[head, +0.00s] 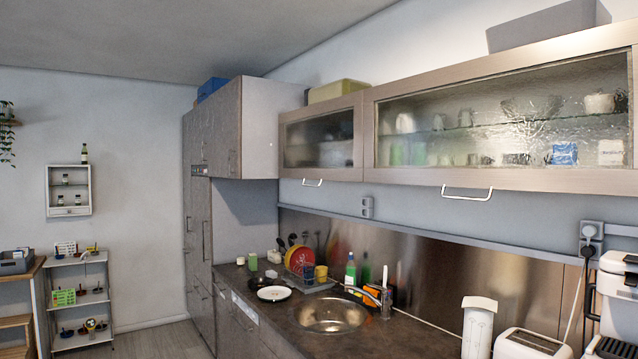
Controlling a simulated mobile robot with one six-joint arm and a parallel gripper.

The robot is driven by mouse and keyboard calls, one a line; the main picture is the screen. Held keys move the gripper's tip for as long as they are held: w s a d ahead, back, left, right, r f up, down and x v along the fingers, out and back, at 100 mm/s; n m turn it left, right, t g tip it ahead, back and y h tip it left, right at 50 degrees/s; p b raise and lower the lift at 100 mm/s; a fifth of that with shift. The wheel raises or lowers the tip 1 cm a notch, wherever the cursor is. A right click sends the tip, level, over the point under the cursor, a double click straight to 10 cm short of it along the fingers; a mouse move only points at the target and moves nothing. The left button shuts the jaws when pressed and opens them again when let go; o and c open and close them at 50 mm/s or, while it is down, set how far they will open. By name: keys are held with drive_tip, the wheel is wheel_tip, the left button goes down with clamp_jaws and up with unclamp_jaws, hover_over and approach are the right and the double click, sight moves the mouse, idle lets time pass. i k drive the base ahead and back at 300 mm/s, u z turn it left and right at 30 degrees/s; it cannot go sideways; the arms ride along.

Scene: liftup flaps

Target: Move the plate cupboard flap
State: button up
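Two wall cupboards with glass lift-up flaps hang above the counter. The smaller left flap (290,170) has dark, blurred shapes behind its glass, possibly plates. Its bar handle (312,183) hangs at the lower edge. The wider right flap (400,182) shows glasses, cups and a blue box on shelves, with a bar handle (467,193) below. Both flaps look shut. The frame does not clearly show which holds the plates. My gripper is not in view.
The counter (375,340) below holds a round sink (330,315), a dish rack with a red plate (300,259), bottles, a white toaster (530,343) and a coffee machine (615,300). A tall grey cabinet (245,130) adjoins the left flap. Floor (160,340) shows clear at lower left.

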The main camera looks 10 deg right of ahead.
sight(324, 141)
drive_tip(key=z, duration=0.1)
drive_tip(key=i, duration=1)
drive_tip(key=u, duration=0.05)
